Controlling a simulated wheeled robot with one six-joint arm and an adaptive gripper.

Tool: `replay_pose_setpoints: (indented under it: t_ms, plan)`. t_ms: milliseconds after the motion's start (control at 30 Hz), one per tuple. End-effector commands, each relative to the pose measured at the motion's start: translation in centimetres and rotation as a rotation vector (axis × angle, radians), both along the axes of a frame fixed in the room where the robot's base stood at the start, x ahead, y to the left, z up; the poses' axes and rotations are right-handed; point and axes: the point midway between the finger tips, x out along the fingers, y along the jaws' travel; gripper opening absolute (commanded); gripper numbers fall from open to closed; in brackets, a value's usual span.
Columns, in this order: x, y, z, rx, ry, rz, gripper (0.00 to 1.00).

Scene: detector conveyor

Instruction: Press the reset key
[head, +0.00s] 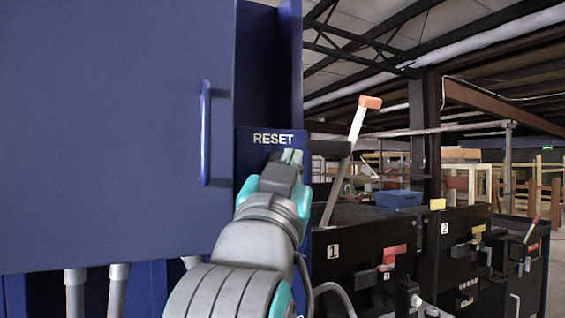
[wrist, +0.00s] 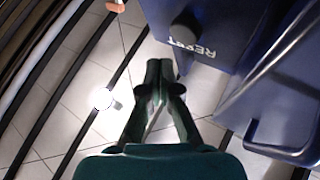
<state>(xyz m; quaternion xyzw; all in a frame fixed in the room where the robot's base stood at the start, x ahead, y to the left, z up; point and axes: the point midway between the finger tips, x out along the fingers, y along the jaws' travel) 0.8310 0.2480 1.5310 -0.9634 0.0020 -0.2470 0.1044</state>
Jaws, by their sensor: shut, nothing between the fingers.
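The blue reset panel (head: 245,150) carries the white word RESET and stands on the side of the large blue cabinet. In the head view my gripper (head: 291,157) is in front of the panel, just below and right of the word, and hides what lies behind it. In the wrist view the panel (wrist: 225,35) is at the top, with a dark round key (wrist: 184,31) beside the upside-down word. My gripper (wrist: 160,66) is shut and empty. Its tips lie below and left of the key in that view; I cannot tell the depth between them.
The blue cabinet door (head: 110,130) with its upright handle (head: 205,133) fills the left. At right are black numbered units (head: 350,250), a tilted lever with an orange grip (head: 369,102) and a blue box (head: 398,199). Tiled floor (wrist: 65,85) shows beneath my gripper.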

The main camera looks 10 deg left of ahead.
Motion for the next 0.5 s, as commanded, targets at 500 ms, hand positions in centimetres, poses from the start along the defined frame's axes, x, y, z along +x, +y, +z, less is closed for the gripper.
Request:
replay_pose_setpoints:
  t_ms: [500]
  plan:
    - [1.4, 0.9, 0.0, 0.000, 0.000, 0.001, 0.00]
